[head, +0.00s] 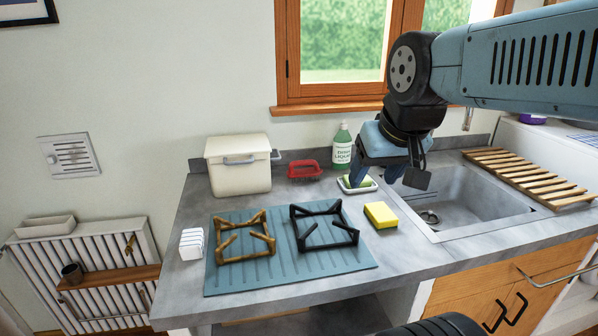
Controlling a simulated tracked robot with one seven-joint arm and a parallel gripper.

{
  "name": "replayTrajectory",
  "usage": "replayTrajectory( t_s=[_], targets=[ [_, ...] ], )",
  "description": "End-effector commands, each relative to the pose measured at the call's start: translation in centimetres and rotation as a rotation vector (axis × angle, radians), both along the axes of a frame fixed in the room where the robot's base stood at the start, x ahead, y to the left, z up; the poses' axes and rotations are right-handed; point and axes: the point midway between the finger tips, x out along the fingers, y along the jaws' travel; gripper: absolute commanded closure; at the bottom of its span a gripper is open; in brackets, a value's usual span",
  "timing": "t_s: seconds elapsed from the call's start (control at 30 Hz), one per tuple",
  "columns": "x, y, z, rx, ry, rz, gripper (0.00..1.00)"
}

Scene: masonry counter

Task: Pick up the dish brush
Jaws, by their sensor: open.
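My gripper (373,179) is open, pointing down at the back of the counter by the sink's left edge. Its fingers overlap the view of a small white dish (347,187) with something green on it; I cannot tell whether they touch it. No long-handled dish brush shows clearly. A small red object (304,169) with a raised, handle-like loop lies left of the gripper, between the cream bin and the green bottle. It could be the brush, but it is too small to be sure. The gripper is apart from it.
A cream lidded bin (238,166) and a green dish-liquid bottle (342,146) stand at the back. A yellow sponge (380,215) lies in front of the gripper. Two grates sit on a blue ribbed mat (290,271). The sink (470,196) and a wooden rack (525,176) are to the right.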

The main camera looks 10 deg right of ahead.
Motion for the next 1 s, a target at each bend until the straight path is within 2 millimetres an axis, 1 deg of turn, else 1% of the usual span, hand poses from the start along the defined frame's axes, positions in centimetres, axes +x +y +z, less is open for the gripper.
replayTrajectory(
  t_s=[0.03, 0.17, 0.27, 0.3, 0.37, 0.5, 0.67, 0.8, 0.87, 1.0],
  targets=[
    [0.7, 0.0, 0.3, 0.013, 0.011, -0.018, 0.34],
    [3.5, 0.3, 1.7, 0.066, 0.043, -0.099, 0.22],
    [6.3, 0.2, 2.9, 0.114, 0.075, -0.182, 0.12],
    [7.4, 0.1, 3.2, 0.132, 0.088, -0.216, 0.11],
    [9.2, 0.1, 3.8, 0.158, 0.106, -0.268, 0.11],
    [13.4, -0.1, 4.6, 0.214, 0.150, -0.390, 0.11],
    [18.4, -0.3, 4.9, 0.268, 0.198, -0.533, 0.11],
    [22.8, -0.5, 4.6, 0.306, 0.240, -0.661, 0.11],
    [24.7, -0.5, 4.3, 0.319, 0.255, -0.715, 0.11],
    [29.1, -0.5, 3.3, 0.345, 0.291, -0.846, 0.11]
  ],
)
